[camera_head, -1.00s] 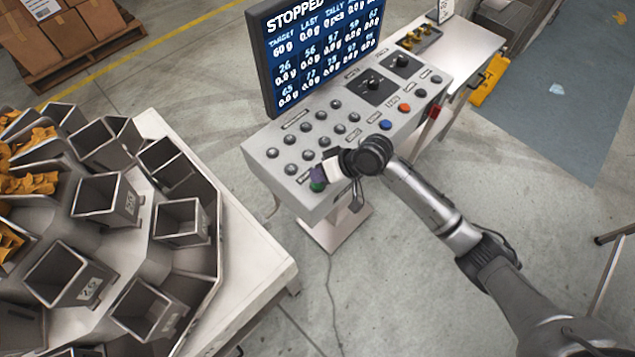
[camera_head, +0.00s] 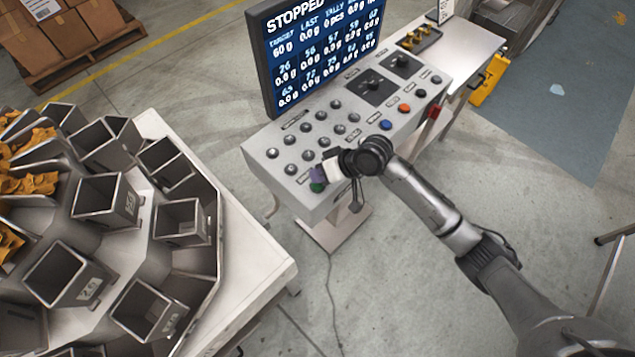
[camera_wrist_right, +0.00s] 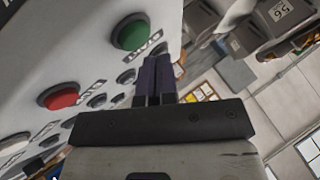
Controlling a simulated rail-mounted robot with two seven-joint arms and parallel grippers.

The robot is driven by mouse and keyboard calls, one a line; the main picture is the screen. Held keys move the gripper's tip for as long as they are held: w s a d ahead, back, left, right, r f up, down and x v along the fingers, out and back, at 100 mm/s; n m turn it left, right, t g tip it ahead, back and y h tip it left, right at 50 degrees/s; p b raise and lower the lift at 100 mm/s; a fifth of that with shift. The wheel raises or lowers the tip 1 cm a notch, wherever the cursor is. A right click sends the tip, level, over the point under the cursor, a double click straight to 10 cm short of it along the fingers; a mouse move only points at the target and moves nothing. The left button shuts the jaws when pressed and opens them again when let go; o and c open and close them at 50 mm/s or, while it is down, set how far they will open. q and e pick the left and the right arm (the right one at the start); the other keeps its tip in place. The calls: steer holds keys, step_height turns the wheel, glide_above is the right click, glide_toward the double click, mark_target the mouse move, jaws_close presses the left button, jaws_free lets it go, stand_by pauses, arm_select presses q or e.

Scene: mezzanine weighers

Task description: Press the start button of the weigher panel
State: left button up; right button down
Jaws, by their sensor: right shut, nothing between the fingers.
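The weigher panel (camera_head: 345,132) is a grey sloped console with rows of buttons and a screen (camera_head: 318,48) reading "STOPPED". A green button (camera_head: 318,187) sits at its near left corner, partly hidden by my right gripper (camera_head: 318,174). In the right wrist view the green button (camera_wrist_right: 131,32) stands out from the panel face, with a red button (camera_wrist_right: 62,96) to its lower left. My right gripper's purple fingertips (camera_wrist_right: 156,72) are shut and empty, close beside the green button. I cannot tell whether they touch the panel. My left gripper is not in view.
The multihead weigher with several grey buckets (camera_head: 104,200) stands on a white table (camera_head: 254,262) to the left. A white bench (camera_head: 462,48) adjoins the panel at the back right. Blue and orange buttons (camera_head: 404,108) lie farther along the panel.

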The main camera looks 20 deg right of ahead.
steer(key=shift+f, duration=0.2)
stand_by(0.6)
steer(key=shift+f, duration=0.2)
steer(key=shift+f, duration=0.2)
stand_by(0.5)
steer(key=shift+f, duration=0.3)
steer(key=shift+r+p, duration=0.15)
steer(key=shift+p, duration=0.2)
steer(key=shift+r+p, duration=0.75)
steer(key=shift+p, duration=0.2)
